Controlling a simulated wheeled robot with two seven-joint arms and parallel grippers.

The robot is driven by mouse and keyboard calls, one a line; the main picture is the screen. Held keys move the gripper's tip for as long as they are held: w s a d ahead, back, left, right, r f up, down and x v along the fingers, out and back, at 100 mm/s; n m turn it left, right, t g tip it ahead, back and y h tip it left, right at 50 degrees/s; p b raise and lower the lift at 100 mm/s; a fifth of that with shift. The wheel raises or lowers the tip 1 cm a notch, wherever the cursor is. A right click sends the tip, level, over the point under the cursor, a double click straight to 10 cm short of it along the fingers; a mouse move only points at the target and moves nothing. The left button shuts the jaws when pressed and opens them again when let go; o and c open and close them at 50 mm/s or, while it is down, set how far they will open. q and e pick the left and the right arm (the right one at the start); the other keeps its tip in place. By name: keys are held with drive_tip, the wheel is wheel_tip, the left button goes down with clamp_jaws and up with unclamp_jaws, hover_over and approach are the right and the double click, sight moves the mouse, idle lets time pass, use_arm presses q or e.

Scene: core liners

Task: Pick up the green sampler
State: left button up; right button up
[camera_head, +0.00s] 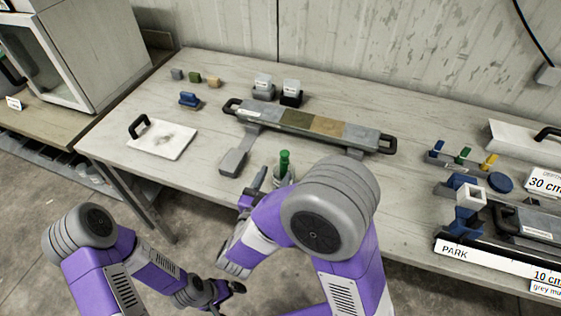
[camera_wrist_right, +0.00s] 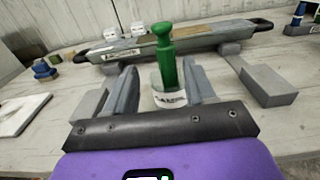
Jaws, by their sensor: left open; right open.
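The green sampler (camera_head: 285,163) stands upright in a small pale cup (camera_head: 279,178) near the front edge of the table. In the right wrist view the sampler (camera_wrist_right: 165,58) shows a knobbed top and a thick shaft, its lower end inside the labelled cup (camera_wrist_right: 170,98). My right gripper (camera_head: 266,182) is open, its two grey fingers to either side of the sampler in the wrist view (camera_wrist_right: 160,75); I cannot tell how far short of it they are. My right arm hides part of the cup in the head view. My left gripper (camera_head: 225,293) is open and empty, low before the table.
A long grey core liner tray (camera_head: 365,136) with black handles lies behind the sampler, with a grey block (camera_head: 233,161) to its left. A white board (camera_head: 175,143) lies at the left. Blue holders and a PARK-labelled rack (camera_head: 470,255) stand at the right.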

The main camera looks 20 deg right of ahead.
sight(283, 165)
drive_tip(key=shift+w+d+r, duration=0.15)
drive_tip(key=shift+w+d, duration=0.15)
drive_tip(key=shift+d, duration=0.4)
drive_tip(key=b+x, duration=0.1)
drive_tip(key=x, duration=0.3)
drive_tip(key=shift+w+d+r, duration=0.1)
drive_tip(key=shift+w+d, duration=0.05)
drive_tip(key=shift+d, duration=0.1)
use_arm(q)
drive_tip(key=shift+s+f, duration=0.4)
drive_tip(key=shift+f, duration=0.2)
use_arm(e)
clamp_jaws()
wheel_tip(283, 165, up, 10)
drive_tip(key=p, duration=0.4)
drive_tip(key=shift+r+p, duration=1.3)
drive_tip(key=shift+r, duration=0.1)
use_arm(q)
wheel_tip(283, 165, up, 7)
